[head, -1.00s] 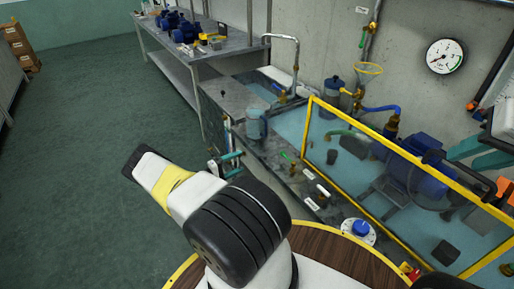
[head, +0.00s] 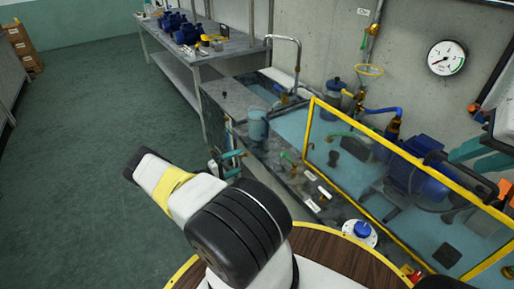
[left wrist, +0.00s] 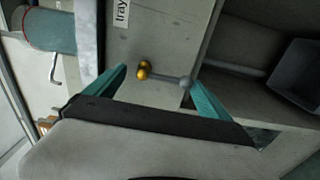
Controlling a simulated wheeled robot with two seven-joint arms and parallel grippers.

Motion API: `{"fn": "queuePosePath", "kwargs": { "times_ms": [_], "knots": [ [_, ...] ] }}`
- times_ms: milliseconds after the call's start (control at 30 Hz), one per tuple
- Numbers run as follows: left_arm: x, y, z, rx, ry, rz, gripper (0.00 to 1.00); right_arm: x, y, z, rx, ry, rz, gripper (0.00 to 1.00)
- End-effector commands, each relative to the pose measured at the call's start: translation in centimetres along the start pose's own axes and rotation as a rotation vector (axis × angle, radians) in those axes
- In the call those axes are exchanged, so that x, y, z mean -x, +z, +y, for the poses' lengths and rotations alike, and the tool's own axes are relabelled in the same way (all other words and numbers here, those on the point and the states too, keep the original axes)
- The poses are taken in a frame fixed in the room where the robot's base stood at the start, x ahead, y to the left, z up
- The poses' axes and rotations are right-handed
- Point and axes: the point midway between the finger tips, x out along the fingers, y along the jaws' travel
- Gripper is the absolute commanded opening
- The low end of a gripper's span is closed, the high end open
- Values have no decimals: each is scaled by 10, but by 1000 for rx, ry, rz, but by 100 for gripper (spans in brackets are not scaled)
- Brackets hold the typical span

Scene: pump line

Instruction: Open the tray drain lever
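The tray drain lever (left wrist: 165,78) shows in the left wrist view as a brass knob with a thin grey handle ending in a round grey tip. It is on a grey panel, below a white label reading "tray" (left wrist: 122,12). My left gripper (left wrist: 160,82) is open, with its teal fingers apart on either side of the lever; I cannot tell whether they touch it. In the head view my left gripper (head: 232,163) is at the front side of the bench, and the lever there is too small to make out. My right gripper (head: 480,157) is at the right edge, its teal fingers apart.
A yellow-framed clear guard (head: 370,154) stands over the blue pump (head: 418,165). A grey-blue container (head: 257,125) stands on the bench near my left gripper. A round gauge (head: 446,58) is on the wall. The green floor (head: 90,130) at left is clear.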

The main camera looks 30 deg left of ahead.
Motion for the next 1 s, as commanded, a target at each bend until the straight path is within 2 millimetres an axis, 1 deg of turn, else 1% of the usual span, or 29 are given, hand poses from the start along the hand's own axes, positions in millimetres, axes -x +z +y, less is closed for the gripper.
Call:
{"fn": "queuePosePath", "kwargs": {
  "times_ms": [167,267,500,600,700,800,1000],
  "knots": [
    [1,2,-2,4,-3,-3,93,0,0,0,0,0,0,31],
    [9,2,-2,4,-4,-2,93,0,0,0,0,0,0,31],
    [50,1,-2,1,-4,1,93,0,0,0,0,0,0,31],
    [64,0,-1,1,-3,1,93,0,0,0,0,0,0,31],
    [74,0,-1,1,-2,1,93,0,0,0,0,0,0,31],
    [78,0,-1,1,-2,-1,93,0,0,0,0,0,0,31],
    [79,1,-1,1,-1,-1,93,0,0,0,0,0,0,31]
  ]
}}
